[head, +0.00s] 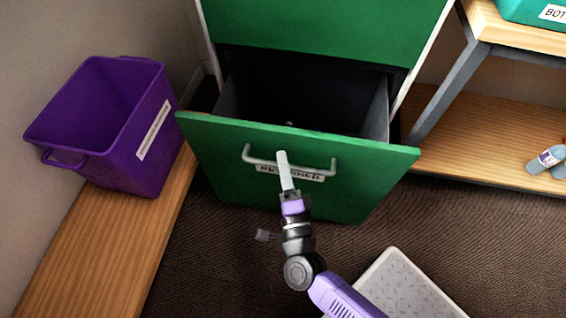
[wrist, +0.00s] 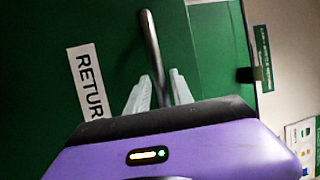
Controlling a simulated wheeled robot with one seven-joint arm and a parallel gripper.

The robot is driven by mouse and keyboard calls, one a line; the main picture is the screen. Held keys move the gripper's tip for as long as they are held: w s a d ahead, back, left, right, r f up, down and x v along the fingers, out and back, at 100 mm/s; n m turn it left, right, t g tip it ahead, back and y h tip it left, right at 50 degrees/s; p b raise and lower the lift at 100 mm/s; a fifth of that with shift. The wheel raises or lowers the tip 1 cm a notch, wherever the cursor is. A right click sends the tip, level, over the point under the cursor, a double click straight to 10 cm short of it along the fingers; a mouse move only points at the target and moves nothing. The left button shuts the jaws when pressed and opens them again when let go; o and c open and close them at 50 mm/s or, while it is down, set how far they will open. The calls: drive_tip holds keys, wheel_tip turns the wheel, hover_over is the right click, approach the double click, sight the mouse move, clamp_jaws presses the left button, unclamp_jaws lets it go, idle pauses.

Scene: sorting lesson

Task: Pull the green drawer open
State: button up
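The green drawer (head: 225,150) stands pulled well out of the green cabinet (head: 320,25), its dark inside showing from above. Its front carries a grey bar handle (head: 262,161) and a partly covered label. My gripper (head: 283,157) is at the middle of the handle. In the wrist view the handle (wrist: 151,45) runs between my two fingers (wrist: 160,85), one on each side, closed in around the bar. The label (wrist: 87,82) lies to the left of the handle there. Much of the drawer's inside is in shadow.
A purple bin (head: 110,125) stands on a wooden bench (head: 120,240) at left. A shelf unit (head: 470,125) with bottles (head: 548,158) and a teal bin (head: 530,10) is at right. A pale platform (head: 400,285) lies at lower right.

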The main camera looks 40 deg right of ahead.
drive_tip(key=shift+o, duration=0.3)
drive_tip(key=v, duration=0.7)
drive_tip(key=shift+s+a+p, duration=0.25)
drive_tip(key=shift+s+p, duration=0.1)
drive_tip(key=shift+p, duration=0.1)
drive_tip(key=shift+f, duration=0.15)
